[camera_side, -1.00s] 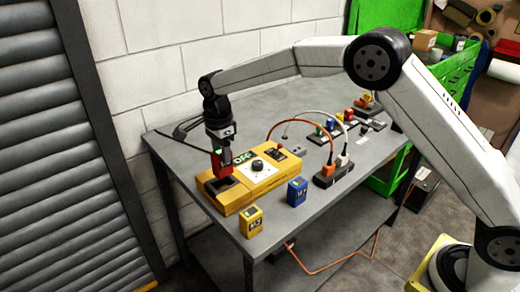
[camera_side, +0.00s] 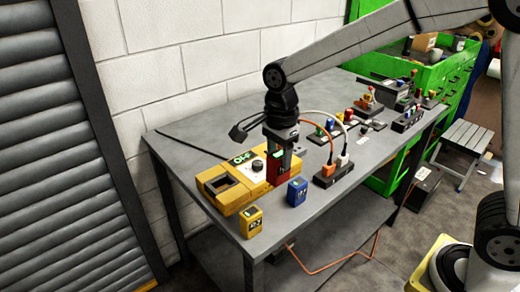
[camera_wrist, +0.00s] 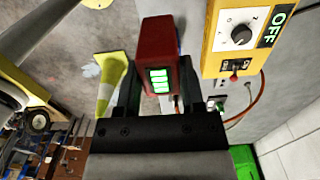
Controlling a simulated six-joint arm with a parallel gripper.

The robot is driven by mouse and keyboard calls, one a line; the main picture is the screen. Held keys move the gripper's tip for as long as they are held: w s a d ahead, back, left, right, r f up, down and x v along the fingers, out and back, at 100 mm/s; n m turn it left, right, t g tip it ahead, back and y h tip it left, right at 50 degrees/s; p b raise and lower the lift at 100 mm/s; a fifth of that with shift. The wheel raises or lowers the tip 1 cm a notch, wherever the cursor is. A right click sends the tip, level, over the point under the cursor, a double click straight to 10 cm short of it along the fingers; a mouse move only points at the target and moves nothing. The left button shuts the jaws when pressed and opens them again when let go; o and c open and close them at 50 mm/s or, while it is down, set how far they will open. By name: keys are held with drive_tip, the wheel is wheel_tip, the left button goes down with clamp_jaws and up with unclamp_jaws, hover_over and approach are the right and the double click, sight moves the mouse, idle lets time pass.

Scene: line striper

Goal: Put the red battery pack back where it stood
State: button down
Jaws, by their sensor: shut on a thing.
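My gripper (camera_side: 279,158) is shut on the red battery pack (camera_side: 276,171), upright beside the right end of the yellow striper unit (camera_side: 225,207). I cannot tell whether the pack touches the table. In the wrist view the red pack (camera_wrist: 155,40) sits between the fingers, its green bars lit. The unit's battery slot (camera_side: 228,186) looks open and empty. The unit also shows in the wrist view (camera_wrist: 222,40), with its dial and an OFF label. A blue pack (camera_side: 297,192) and a yellow pack (camera_side: 252,222) stand on the table's front side.
A black block (camera_side: 333,174) with an orange and a white plug and cables stands to the right of my gripper. Several small coloured parts (camera_side: 365,104) sit farther back on the table (camera_side: 225,130). Bare table lies between the blue and yellow packs.

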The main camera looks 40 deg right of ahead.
drive_tip(key=s+d, duration=0.3)
drive_tip(key=s, duration=0.9)
drive_tip(key=shift+s+f, duration=0.2)
drive_tip(key=shift+f, duration=0.25)
drive_tip(key=w+a+f, duration=0.1)
drive_tip(key=w+f, duration=0.8)
drive_tip(key=w, duration=0.4)
drive_tip(key=shift+w+a+f, duration=0.15)
drive_tip(key=shift+w+a, duration=0.1)
drive_tip(key=shift+a, duration=0.15)
drive_tip(key=shift+w+f, duration=0.2)
drive_tip(key=shift+f, duration=1.65)
